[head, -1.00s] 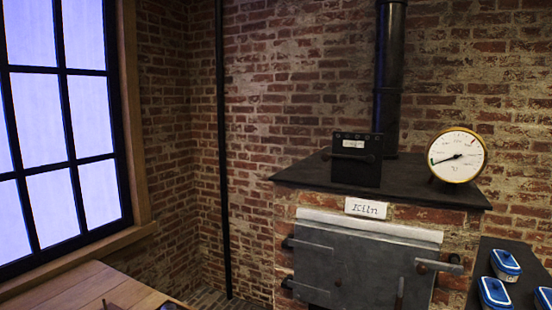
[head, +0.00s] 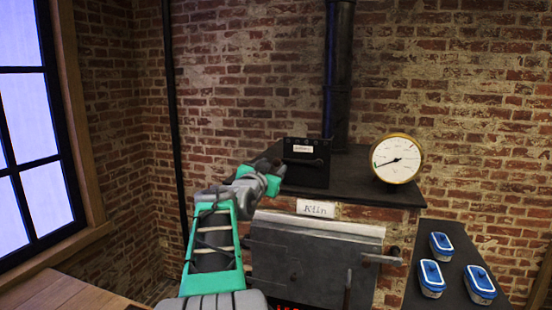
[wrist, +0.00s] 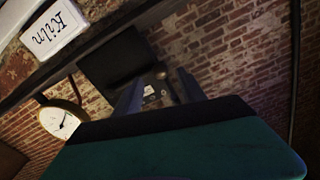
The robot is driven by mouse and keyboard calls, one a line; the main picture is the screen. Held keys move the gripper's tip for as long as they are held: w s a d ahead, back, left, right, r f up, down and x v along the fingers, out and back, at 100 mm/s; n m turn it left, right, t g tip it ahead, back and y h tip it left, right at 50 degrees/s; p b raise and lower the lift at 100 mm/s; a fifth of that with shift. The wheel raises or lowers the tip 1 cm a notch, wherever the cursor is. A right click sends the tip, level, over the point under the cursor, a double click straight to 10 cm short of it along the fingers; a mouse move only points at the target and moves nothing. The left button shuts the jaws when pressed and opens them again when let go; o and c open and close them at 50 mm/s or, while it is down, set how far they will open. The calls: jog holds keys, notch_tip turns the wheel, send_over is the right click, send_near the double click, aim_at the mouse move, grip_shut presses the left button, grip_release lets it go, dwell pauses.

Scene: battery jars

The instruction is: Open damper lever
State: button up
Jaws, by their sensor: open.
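The damper housing is a black box (head: 306,172) on the kiln top at the foot of the flue pipe, with a small label on its front. The damper lever (head: 303,160) is a thin dark bar across that front, roughly level. My gripper (head: 268,170) is just left of the box and partly overlaps its left edge. In the wrist view my open fingers (wrist: 160,92) point toward the box (wrist: 112,55), with a round knob (wrist: 160,75) showing between them. I cannot tell whether they touch the lever. Most of the lever is hidden there.
The kiln (head: 310,260) has a grey door with a handle at right and a red glow low down. A dial gauge (head: 397,158) stands right of the box. Several blue-lidded jars (head: 440,243) sit on the dark side table. The window (head: 38,130) is at left.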

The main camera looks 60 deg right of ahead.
aim_at(276, 163)
jog(key=d, duration=0.1)
jog(key=d+p, duration=0.1)
jog(key=d, duration=0.2)
jog(key=shift+w+d, duration=0.4)
jog(key=shift+c, duration=0.3)
grip_shut()
dwell(0.7)
